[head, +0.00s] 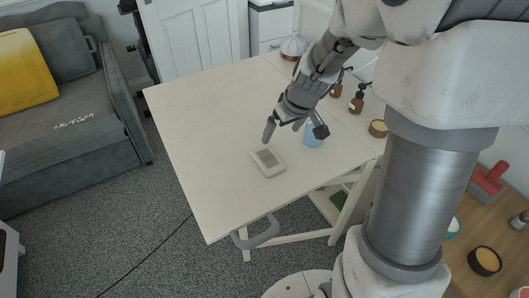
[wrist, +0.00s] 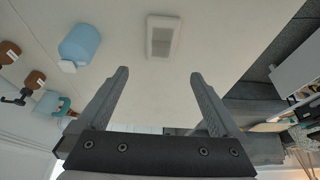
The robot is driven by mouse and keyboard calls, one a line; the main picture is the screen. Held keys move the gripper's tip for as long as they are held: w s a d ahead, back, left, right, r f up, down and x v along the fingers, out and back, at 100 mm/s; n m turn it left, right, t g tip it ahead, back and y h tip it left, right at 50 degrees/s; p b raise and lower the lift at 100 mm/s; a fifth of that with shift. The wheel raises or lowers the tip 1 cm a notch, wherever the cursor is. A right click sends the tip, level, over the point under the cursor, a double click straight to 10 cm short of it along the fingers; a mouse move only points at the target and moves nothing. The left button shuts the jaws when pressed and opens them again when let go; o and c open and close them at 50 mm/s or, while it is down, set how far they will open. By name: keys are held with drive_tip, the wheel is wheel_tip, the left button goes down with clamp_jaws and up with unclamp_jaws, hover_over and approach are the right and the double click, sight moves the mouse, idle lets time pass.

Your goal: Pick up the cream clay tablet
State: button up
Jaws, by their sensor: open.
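The cream clay tablet (head: 268,161) lies flat on the white table (head: 190,110), near its front edge. It is a small rectangular slab with a greyer panel in its middle. In the wrist view the tablet (wrist: 162,37) shows near the top, beyond my fingertips and roughly centred between them. My gripper (head: 292,129) is above the table, behind the tablet in the head view and apart from it. In the wrist view my gripper (wrist: 159,73) has its two fingers spread wide with nothing between them.
A light blue container (head: 314,136) stands on the table right of the tablet, partly hidden by my gripper. Brown bottles (head: 357,99) and a small tan-topped jar (head: 378,128) stand farther right. The table's left side is clear.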

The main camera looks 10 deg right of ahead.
drive_tip(key=b, duration=0.2)
hover_over(268, 158)
drive_tip(key=s, duration=0.2)
drive_tip(key=f, duration=0.7)
drive_tip(key=d+f, duration=0.1)
drive_tip(key=f, duration=0.2)
drive_tip(key=shift+s+f, duration=0.15)
drive_tip(key=shift+s, duration=0.05)
drive_tip(key=x, duration=0.1)
drive_tip(key=b+x, duration=0.1)
drive_tip(key=x, duration=0.1)
drive_tip(key=b+x, duration=0.1)
drive_tip(key=x, duration=0.1)
drive_tip(key=shift+s+a+f, duration=0.1)
drive_tip(key=shift+s+f, duration=0.1)
drive_tip(key=shift+s, duration=0.05)
drive_tip(key=c, duration=1.3)
drive_tip(key=shift+r, duration=0.15)
